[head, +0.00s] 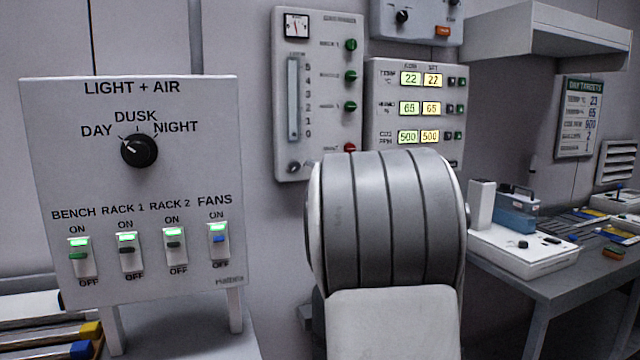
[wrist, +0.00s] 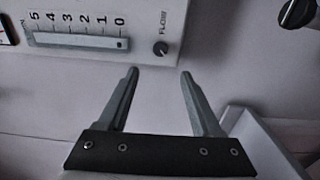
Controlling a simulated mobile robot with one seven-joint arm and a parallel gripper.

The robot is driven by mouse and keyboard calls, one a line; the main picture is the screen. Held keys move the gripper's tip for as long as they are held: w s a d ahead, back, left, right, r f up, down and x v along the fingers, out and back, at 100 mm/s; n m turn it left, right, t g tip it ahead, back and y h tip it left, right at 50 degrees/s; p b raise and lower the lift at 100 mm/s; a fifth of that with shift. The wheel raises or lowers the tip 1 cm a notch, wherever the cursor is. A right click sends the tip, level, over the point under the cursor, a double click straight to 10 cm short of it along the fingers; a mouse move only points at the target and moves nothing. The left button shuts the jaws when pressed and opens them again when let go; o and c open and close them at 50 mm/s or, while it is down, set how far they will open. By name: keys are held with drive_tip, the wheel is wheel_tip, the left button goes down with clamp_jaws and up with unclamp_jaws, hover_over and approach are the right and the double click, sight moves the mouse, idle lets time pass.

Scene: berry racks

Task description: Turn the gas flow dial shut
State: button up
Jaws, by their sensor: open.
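The gas flow dial is a small dark round knob at the lower left of the white gas panel (head: 322,160) in the head view (head: 293,167). In the wrist view the dial (wrist: 160,48) sits beside the word FLOW, near the zero end of the flow tube (wrist: 80,40). Its pointer setting is too small to read. My gripper (wrist: 159,72) is open and empty, its two fingertips on either side of the dial's line and short of it in the picture. I cannot tell the depth gap. My arm hides the gripper in the head view.
A LIGHT + AIR panel (head: 180,215) with a large knob and several switches stands at left. A readout panel (head: 385,140) is right of the gas panel. A bench (head: 555,275) with a white device is at right. Another dark knob (wrist: 297,12) shows at the wrist view's corner.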

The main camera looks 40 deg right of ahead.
drive_tip(key=v, duration=0.5)
idle(0.5)
drive_tip(key=s+a+f+m+g+y, duration=0.2)
drive_tip(key=s+a+f+m+g, duration=0.55)
drive_tip(key=s+a, duration=0.7)
drive_tip(key=s+a+f+m+g+y, duration=0.2)
drive_tip(key=s+a+f+m+g, duration=0.2)
drive_tip(key=s+a+f+m, duration=0.8)
drive_tip(key=s+a+r+n+p, duration=0.1)
drive_tip(key=s+r+n+p, duration=0.1)
drive_tip(key=r+p, duration=0.8)
drive_tip(key=s+a+r+n+p, duration=0.1)
drive_tip(key=a+r+n+p, duration=0.1)
drive_tip(key=r+p, duration=0.8)
drive_tip(key=shift+s+a+r+y+p, duration=0.3)
drive_tip(key=shift+s+r, duration=0.1)
drive_tip(key=shift+r, duration=0.3)
